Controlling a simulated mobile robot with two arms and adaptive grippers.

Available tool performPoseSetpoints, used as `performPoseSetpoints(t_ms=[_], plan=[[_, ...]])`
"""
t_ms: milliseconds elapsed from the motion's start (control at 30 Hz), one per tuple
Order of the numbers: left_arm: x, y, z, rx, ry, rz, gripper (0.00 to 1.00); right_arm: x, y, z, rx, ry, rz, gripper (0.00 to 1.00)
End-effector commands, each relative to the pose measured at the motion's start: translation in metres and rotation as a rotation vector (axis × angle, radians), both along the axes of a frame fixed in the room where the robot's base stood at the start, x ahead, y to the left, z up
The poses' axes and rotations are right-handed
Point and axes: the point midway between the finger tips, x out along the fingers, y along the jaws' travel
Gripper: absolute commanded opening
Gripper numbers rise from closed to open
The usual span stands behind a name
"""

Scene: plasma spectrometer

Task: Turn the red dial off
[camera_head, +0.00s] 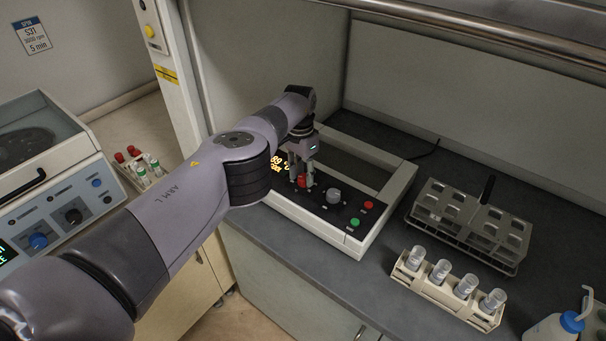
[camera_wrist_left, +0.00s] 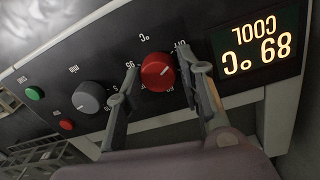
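The red dial (camera_head: 304,181) is on the dark control panel of the white-framed hotplate unit. In the left wrist view the red dial (camera_wrist_left: 157,72) is a round knob with a pale pointer mark on its face. A label beside it is partly hidden by a finger. My left gripper (camera_head: 302,178) reaches down over the panel at the dial. In the left wrist view its fingers (camera_wrist_left: 157,62) stand on either side of the dial with slim gaps, so it looks open around it. My right gripper is not in view.
A grey dial (camera_head: 333,196), a red button (camera_head: 368,205) and a green button (camera_head: 354,222) sit right of the dial. A lit orange display (camera_wrist_left: 255,45) is on its other side. A vial rack (camera_head: 440,290) and a grey rack (camera_head: 425,207) stand on the bench to the right.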

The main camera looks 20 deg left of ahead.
Motion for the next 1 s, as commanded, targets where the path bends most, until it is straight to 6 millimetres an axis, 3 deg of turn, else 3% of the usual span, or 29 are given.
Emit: performPoseSetpoints(t_ms=[200,733,1000], plan=[[-0.001,0.0,-0.002,0.0,0.004,-0.001,0.51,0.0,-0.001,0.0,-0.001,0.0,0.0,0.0],[-0.002,-0.001,-0.003,0.0,0.007,-0.02,0.51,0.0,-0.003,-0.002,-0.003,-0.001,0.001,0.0],[-0.001,0.0,-0.007,0.001,0.006,-0.256,0.51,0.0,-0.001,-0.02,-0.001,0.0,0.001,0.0]])
